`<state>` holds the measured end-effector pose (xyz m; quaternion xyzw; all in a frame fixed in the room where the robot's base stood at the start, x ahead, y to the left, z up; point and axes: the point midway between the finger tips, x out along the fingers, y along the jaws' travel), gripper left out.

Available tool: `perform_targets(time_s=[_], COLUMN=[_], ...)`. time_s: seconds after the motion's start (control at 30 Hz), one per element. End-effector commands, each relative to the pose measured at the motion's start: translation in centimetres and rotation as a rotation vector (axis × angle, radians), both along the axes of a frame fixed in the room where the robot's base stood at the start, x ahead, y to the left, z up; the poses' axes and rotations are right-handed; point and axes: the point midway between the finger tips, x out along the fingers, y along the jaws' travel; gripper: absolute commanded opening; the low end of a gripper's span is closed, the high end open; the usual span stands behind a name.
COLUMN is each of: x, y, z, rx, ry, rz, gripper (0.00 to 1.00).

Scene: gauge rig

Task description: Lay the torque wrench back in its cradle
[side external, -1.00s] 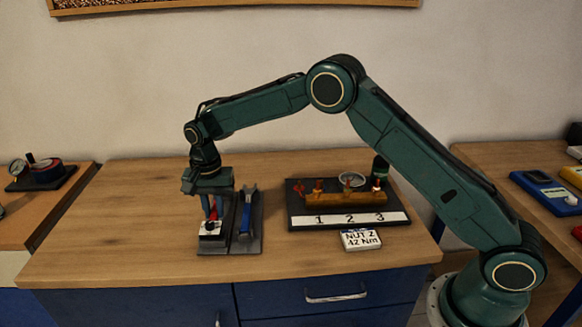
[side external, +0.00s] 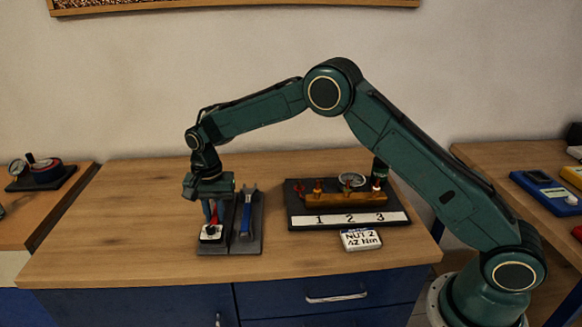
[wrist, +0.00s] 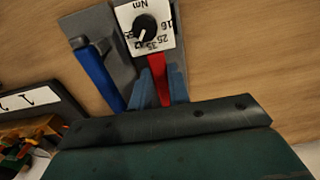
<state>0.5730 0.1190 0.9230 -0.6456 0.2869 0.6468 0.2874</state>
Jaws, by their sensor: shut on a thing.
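The torque wrench shows as a red handle (side external: 212,219) at the left of the dark grey cradle board (side external: 257,238). In the wrist view its red handle (wrist: 157,78) runs up to a white dial plate (wrist: 165,40) with a black knob. I cannot tell whether the dial belongs to the wrench or the cradle. My gripper (side external: 211,208) points down over the board's left half. In the wrist view its blue-grey fingers (wrist: 162,86) are shut on the red handle from both sides. Contact between the wrench and the cradle is hidden.
Bare wood (side external: 120,235) is free at left.

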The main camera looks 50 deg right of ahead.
Motion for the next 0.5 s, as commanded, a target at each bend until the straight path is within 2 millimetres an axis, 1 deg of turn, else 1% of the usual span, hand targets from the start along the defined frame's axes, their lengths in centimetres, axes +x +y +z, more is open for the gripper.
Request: perform_targets(time_s=[0.27, 0.3, 0.37, 0.4, 0.5], x=[0.04, 0.04, 0.04, 0.03, 0.02], y=[0.01, 0.01, 0.01, 0.01, 0.01], z=[0.04, 0.04, 0.04, 0.03, 0.02], rx=[0.0, 0.0, 0.0, 0.0, 0.001], ry=[-0.001, -0.001, -0.001, -0.001, -0.001], rz=[0.0, 0.0, 0.0, 0.0, 0.0], gripper=[0.0, 0.23, 0.35, 0.43, 0.43])
